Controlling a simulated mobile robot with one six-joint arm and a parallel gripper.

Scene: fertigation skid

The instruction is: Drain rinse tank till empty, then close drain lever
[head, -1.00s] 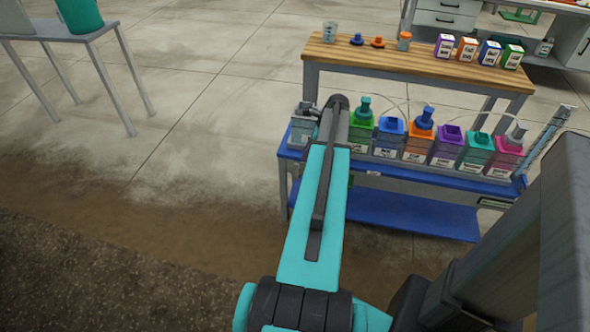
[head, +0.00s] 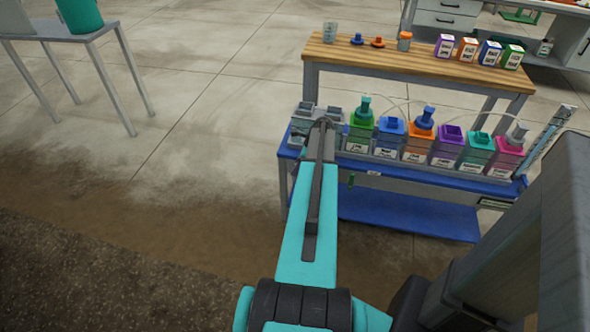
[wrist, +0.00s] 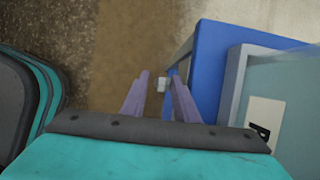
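A grey tank (head: 303,118) stands at the left end of the blue skid (head: 410,212); it may be the rinse tank, and my arm partly covers it. In the wrist view a pale grey tank with a white label (wrist: 265,118) fills the right side. My gripper (wrist: 158,80) points down beside the skid's blue edge, its two fingers apart. In the head view my gripper is hidden behind my arm. The water level is not readable.
Several coloured dosing tanks (head: 416,148) with thin tubes line the skid to the right. A wooden bench (head: 400,62) with bottles and boxes stands behind. A grey table (head: 62,28) with a teal bucket (head: 80,14) is at upper left. Open concrete floor lies left of the skid.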

